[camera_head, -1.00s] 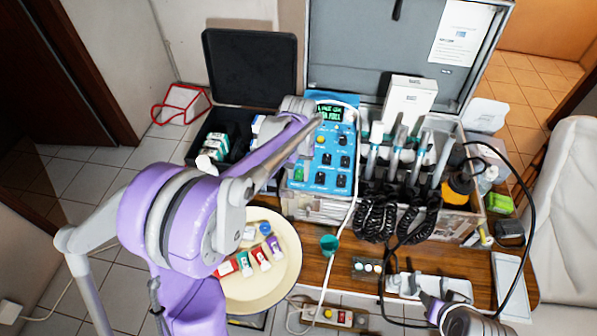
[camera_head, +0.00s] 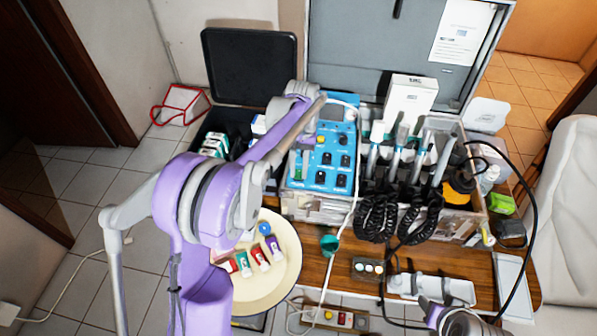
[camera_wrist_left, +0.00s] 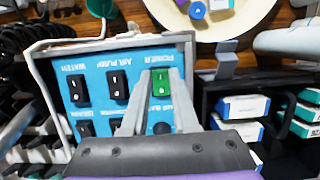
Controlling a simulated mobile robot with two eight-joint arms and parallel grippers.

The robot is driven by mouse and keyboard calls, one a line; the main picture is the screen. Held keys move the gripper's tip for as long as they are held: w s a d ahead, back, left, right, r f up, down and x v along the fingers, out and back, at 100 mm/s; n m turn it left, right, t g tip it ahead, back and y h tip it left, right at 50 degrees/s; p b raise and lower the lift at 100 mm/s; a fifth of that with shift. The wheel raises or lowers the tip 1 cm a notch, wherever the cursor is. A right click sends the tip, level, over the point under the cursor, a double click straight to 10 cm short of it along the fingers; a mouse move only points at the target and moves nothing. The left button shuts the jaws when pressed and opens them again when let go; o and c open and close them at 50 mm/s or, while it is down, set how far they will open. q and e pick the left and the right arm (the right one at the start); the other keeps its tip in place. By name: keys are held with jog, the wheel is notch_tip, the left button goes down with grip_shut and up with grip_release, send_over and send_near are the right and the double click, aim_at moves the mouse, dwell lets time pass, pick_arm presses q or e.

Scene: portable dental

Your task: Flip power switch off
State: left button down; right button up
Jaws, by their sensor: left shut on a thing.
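The blue control panel (camera_head: 325,190) sits in the case and carries several black rocker switches. The green power switch (camera_head: 297,172) is at its lower left; in the left wrist view the switch (camera_wrist_left: 161,82) appears under the upside-down "POWER" label. My left gripper (camera_wrist_left: 160,76) has a grey finger on either side of the green switch, shut on it. In the head view my left arm covers part of the panel. The panel's small screen (camera_head: 334,112) looks grey, with no lit text. My right gripper (camera_head: 457,318) is at the bottom edge, its jaws unclear.
Handpieces with coiled black cords (camera_head: 377,218) stand right of the panel. A round cream tray (camera_head: 285,285) with small tubes is below it. An open black case (camera_head: 249,75) is at left. A green cup (camera_head: 329,244) stands on the wooden table.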

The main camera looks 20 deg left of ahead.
aim_at(300, 169)
dwell(0.3)
pick_arm(q)
jog(key=c, duration=1)
grip_release()
jog(key=shift+o, duration=0.2)
jog(key=shift+w+r, duration=0.1)
jog(key=v, duration=1)
jog(key=shift+w+r+p, duration=0.2)
jog(key=shift+r+p, duration=0.1)
jog(key=shift+p, duration=0.05)
jog(key=shift+a, duration=0.1)
